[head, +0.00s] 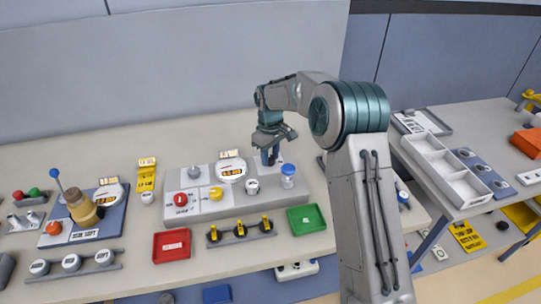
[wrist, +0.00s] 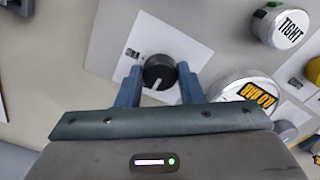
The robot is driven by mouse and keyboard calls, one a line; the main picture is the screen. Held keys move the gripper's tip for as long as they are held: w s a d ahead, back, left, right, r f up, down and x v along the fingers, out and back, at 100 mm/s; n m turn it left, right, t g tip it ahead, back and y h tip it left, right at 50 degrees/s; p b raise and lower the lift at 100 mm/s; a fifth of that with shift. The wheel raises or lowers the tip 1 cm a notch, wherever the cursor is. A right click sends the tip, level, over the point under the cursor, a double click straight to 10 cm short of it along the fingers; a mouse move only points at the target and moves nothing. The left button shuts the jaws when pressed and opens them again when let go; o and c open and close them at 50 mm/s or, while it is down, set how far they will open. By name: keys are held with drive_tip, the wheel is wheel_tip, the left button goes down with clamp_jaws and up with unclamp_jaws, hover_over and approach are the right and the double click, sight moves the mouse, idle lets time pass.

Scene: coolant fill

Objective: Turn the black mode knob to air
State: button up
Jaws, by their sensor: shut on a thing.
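The black mode knob (wrist: 159,72) is round with a white pointer line, on a white plate (wrist: 185,47) in the wrist view. Its pointer runs toward the bottom of the picture, slightly left. Small dark lettering is on the plate to the knob's left; I cannot read it surely. My gripper (wrist: 159,86) has one blue finger on each side of the knob and is shut on it. In the head view my gripper (head: 268,157) reaches down at the back right of the grey console (head: 225,212), hiding the knob.
A round gauge (wrist: 243,92) sits close to the right finger, and a white cap marked TIGHT (wrist: 280,26) lies beyond it. In the head view, a blue-topped container (head: 288,176) stands near my gripper. Red (head: 171,245) and green (head: 306,219) trays lie in front of the console.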

sight(270, 158)
drive_tip(key=shift+w+r, duration=0.1)
idle(0.4)
drive_tip(key=o, duration=1)
wheel_tip(270, 158, up, 14)
drive_tip(key=b, duration=0.1)
